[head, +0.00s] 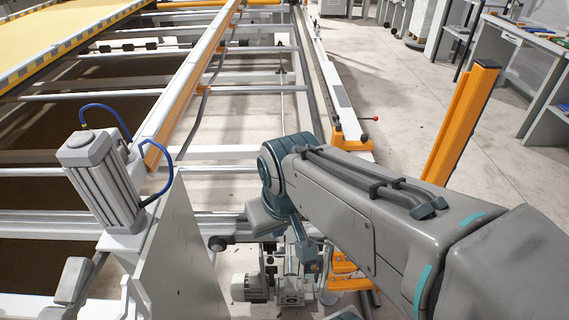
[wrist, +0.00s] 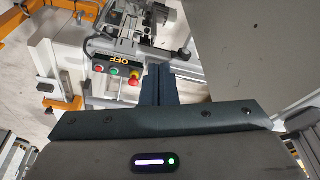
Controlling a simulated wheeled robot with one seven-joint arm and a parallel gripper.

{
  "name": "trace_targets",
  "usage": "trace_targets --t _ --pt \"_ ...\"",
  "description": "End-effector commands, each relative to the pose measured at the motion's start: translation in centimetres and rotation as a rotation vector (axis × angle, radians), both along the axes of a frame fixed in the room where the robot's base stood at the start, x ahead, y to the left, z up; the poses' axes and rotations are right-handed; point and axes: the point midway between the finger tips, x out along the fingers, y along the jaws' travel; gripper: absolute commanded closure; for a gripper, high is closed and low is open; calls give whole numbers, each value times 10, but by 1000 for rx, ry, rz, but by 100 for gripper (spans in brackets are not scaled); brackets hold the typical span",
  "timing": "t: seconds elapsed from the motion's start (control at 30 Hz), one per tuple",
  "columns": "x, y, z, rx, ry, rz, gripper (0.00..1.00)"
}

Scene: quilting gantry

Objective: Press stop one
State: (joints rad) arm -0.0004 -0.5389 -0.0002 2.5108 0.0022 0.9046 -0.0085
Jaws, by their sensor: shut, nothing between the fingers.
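In the wrist view a small control box carries a red button (wrist: 99,68), a green button (wrist: 114,70) and a red mushroom stop button (wrist: 134,79) on a yellow base. A yellow-on-black "OFF" label (wrist: 103,58) sits beside them. My gripper (wrist: 158,72) is shut and empty, with its dark fingers just right of the mushroom button in the picture. I cannot tell whether the fingers touch the box. In the head view my arm hides the box, and the buttons cannot be made out there.
A motor unit (head: 255,288) sits low near my wrist. A grey plate (head: 178,255) and a pneumatic cylinder (head: 100,175) stand at left. Long gantry rails (head: 190,85) run away from me.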

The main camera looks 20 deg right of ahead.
Motion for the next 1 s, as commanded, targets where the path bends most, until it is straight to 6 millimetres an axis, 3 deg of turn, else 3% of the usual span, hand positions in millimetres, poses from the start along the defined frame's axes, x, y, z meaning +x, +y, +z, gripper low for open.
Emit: trace_targets --t 0.4,0.57,0.67,0.87,1.0 --pt "0 0 0 -1 0 3 100" --pt "18 -6 0 -24 18 61 100" --pt "45 -12 0 -56 45 158 100" --pt "119 -32 -8 -122 116 443 100" --pt "172 -51 -22 -149 163 648 100"
